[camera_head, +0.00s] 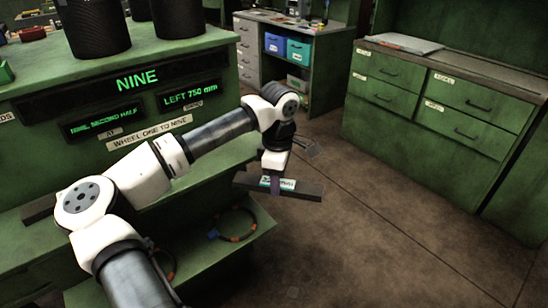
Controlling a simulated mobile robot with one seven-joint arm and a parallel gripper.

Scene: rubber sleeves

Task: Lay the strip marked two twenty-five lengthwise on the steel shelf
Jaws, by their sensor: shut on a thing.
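My gripper (275,184) is shut around the middle of a dark flat strip (308,191). The strip is held roughly level, out past the right end of the green bench's ledge. It carries a pale label with small print that I cannot read. Part of the strip is hidden by the gripper. A green ledge (205,172) runs along the front of the bench under the display panel, partly behind my arm. I cannot tell whether this ledge is the steel shelf. Another dark bar (38,209) lies at its left end.
A lower green shelf (252,243) holds orange and dark cable loops (238,224). Black cylinders (97,25) stand on the bench top. A green drawer cabinet (430,95) stands at right. A further workbench (290,22) holds blue and teal bins. The brown floor (390,240) is clear.

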